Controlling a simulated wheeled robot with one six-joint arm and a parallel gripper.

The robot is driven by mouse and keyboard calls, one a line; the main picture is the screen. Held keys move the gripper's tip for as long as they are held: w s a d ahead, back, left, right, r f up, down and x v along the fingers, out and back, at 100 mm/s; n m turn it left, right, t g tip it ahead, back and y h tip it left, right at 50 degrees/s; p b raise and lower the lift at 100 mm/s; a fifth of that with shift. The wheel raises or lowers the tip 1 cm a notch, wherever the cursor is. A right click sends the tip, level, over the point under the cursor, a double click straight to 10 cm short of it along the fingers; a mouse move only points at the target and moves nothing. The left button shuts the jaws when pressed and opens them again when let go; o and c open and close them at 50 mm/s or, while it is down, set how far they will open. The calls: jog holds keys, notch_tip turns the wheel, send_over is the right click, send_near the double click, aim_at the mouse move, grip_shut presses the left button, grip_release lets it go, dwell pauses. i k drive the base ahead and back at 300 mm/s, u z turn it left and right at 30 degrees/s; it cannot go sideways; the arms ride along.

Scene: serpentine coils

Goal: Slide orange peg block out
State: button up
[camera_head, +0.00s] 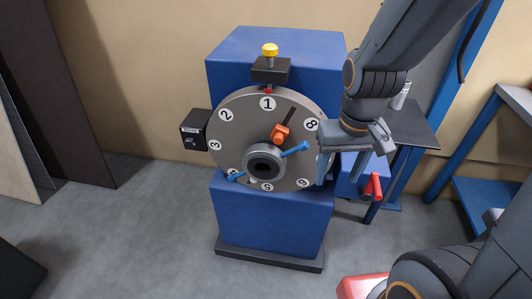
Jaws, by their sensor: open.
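The orange peg block (281,132) sits on the face of a grey numbered dial (239,119), at the lower end of a dark slanted slot (289,115), above and right of the dial's hub. My gripper (350,157) is open, at the right edge of the dial. It is to the right of the orange block and apart from it in the picture. Its depth relative to the dial is hard to judge. My gripper hides part of the dial's right side.
The dial is on a blue machine (270,220). A blue-handled bar (294,149) crosses near the black-centred hub (264,164). A yellow knob (270,50) tops a black block above. A red handle (373,186) is at right.

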aim_at(279, 133)
jog(key=k, duration=1.65)
jog(key=u, duration=1.6)
jog(key=i, duration=1.4)
jog(key=z, duration=1.55)
